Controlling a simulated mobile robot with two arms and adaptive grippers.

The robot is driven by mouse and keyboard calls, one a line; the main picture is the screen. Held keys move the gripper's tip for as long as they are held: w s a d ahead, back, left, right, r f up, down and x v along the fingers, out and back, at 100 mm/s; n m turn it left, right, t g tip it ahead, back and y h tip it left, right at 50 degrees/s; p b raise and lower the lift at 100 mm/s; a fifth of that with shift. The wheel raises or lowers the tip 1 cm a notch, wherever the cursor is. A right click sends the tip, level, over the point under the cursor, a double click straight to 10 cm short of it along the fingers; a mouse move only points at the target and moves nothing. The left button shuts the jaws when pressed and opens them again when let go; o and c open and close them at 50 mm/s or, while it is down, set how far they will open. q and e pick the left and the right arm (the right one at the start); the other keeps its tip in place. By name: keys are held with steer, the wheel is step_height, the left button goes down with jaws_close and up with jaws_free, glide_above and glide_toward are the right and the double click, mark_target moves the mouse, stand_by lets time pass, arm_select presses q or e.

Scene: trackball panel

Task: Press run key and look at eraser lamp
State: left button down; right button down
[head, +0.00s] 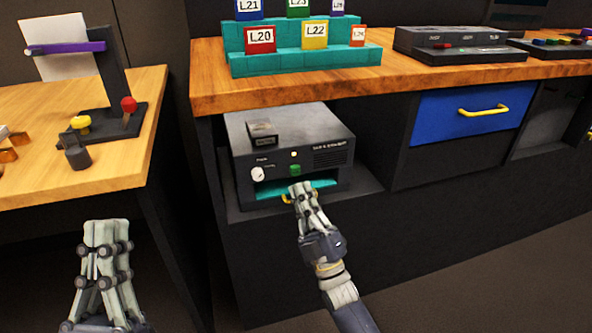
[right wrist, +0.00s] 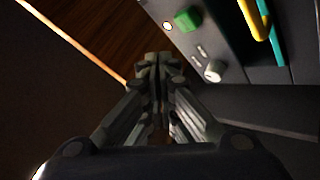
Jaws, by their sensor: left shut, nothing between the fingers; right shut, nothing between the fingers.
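The dark eraser unit (head: 330,130) sits in the open bay under the wooden counter. On its front is a green key (head: 295,169), likely the run key, with a small pale lamp (head: 294,154) above it. In the right wrist view the green key (right wrist: 187,19) and bright whitish lamp (right wrist: 167,26) show at the top. My right gripper (head: 298,187) is shut and empty, in front of the unit just below the green key in the picture; contact cannot be told. My left gripper (head: 106,224) is shut and empty, low at the left.
A white knob (head: 258,174) is left of the key. A teal drawer (head: 268,189) with a yellow handle (head: 286,198) is below it. A blue drawer (head: 450,116) is to the right. The counter edge (head: 290,98) overhangs the unit. A wooden table (head: 60,180) stands left.

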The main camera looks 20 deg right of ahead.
arm_select(q)
steer(key=shift+w+d+f+g+y+p, duration=0.2)
steer(key=shift+w+f+g+y+p, duration=0.35)
steer(key=shift+w+f+g, duration=1.05)
arm_select(e)
steer(key=shift+s, duration=1.05)
arm_select(q)
steer(key=shift+w+f, duration=0.1)
steer(key=shift+f, duration=0.2)
